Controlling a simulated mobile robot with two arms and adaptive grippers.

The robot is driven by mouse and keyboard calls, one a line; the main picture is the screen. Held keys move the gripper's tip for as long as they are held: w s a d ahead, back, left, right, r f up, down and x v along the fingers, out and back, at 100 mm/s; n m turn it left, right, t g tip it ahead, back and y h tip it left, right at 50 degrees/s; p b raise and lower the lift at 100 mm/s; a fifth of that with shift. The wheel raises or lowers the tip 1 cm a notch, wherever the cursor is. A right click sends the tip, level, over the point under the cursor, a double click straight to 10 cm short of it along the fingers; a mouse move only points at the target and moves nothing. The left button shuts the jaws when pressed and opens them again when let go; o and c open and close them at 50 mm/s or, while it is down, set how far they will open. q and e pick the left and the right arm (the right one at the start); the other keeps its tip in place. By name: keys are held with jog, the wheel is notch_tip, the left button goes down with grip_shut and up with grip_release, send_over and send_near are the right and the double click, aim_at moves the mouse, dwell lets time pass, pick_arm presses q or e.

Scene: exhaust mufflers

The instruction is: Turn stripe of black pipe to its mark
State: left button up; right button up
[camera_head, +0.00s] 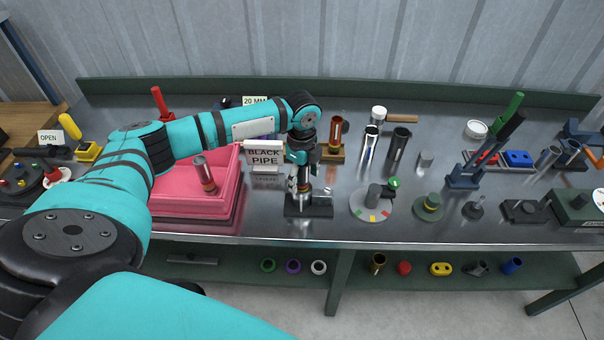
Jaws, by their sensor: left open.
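My left gripper (302,187) points down over a small black fixture (321,209) near the bench's front edge. Its fingers are open, and a small silver part sits between or just below them; I cannot tell if they touch it. A white card reading "BLACK PIPE" (263,152) stands just left of the gripper. A dark upright pipe (399,144) stands farther right, beside a shiny silver pipe (369,145). No stripe or mark can be made out on the dark pipe. My right gripper is not in view.
A pink tray (190,208) holding a metal tube (204,174) lies left of the gripper. A pale round plate (371,204) with coloured marks is to the right. A copper-coloured pipe (336,132) stands behind. The lower shelf (345,262) holds several coloured rings and small parts.

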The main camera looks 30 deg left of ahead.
pick_arm(q)
grip_shut()
jog(key=shift+r+m+p, duration=0.1)
jog(key=shift+m+p, duration=0.4)
jog(key=shift+m, duration=1.2)
jog(key=shift+m+p, duration=0.6)
jog(key=shift+m, duration=0.2)
jog(key=shift+m+p, duration=0.35)
jog(key=shift+m, duration=1.65)
